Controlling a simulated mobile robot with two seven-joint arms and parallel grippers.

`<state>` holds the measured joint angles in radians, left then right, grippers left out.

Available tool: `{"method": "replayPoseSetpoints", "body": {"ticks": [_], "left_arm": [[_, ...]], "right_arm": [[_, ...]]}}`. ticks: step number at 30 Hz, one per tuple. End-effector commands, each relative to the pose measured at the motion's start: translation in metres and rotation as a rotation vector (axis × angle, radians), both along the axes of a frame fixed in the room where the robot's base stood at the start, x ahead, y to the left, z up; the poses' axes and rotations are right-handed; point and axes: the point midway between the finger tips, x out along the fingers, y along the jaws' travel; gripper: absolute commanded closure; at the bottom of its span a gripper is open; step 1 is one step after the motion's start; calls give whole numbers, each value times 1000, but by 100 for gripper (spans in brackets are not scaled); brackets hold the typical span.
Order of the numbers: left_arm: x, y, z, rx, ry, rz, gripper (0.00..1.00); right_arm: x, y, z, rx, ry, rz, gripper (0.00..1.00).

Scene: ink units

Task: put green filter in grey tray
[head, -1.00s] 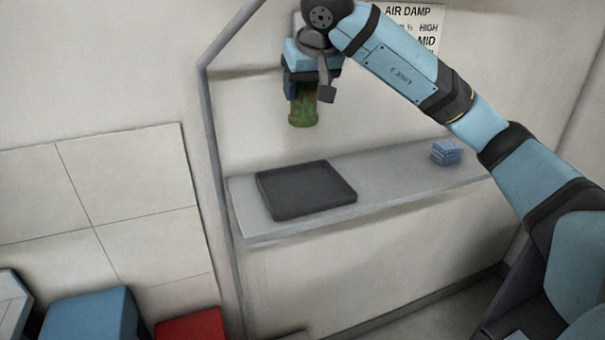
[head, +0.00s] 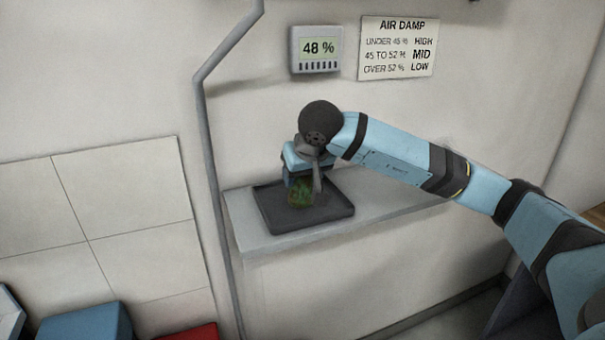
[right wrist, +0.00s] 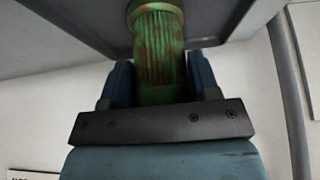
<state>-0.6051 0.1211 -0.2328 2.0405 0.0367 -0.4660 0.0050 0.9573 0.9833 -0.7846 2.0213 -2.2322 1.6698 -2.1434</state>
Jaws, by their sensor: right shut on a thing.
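The green filter (head: 300,191) is a ribbed green cylinder with reddish-brown patches. My right gripper (head: 302,184) is shut on it and holds it upright, low over the dark grey tray (head: 336,211). In the right wrist view the filter (right wrist: 160,50) stands between the two blue fingers of the gripper (right wrist: 162,78). I cannot tell whether the filter's end touches the tray floor. My left gripper is in neither view.
The tray lies on a light grey wall shelf (head: 385,205). A display reading 48 % (head: 317,48) and an AIR DAMP sign (head: 398,47) hang above. A pipe (head: 206,130) runs left of the shelf. Blue (head: 85,322) and red (head: 190,333) boxes stand at the lower left.

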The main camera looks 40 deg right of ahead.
Motion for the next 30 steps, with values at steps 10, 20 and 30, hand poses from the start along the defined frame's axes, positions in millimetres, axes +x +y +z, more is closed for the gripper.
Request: {"method": "replayPoseSetpoints", "body": {"ticks": [10, 20, 30], "left_arm": [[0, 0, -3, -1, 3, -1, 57], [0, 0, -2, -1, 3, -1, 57], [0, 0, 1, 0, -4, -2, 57]], "right_arm": [[0, 0, -2, 1, -1, 0, 37], [0, 0, -2, 1, -1, 0, 19], [-19, 5, 38, 0, -6, 2, 19]]}}
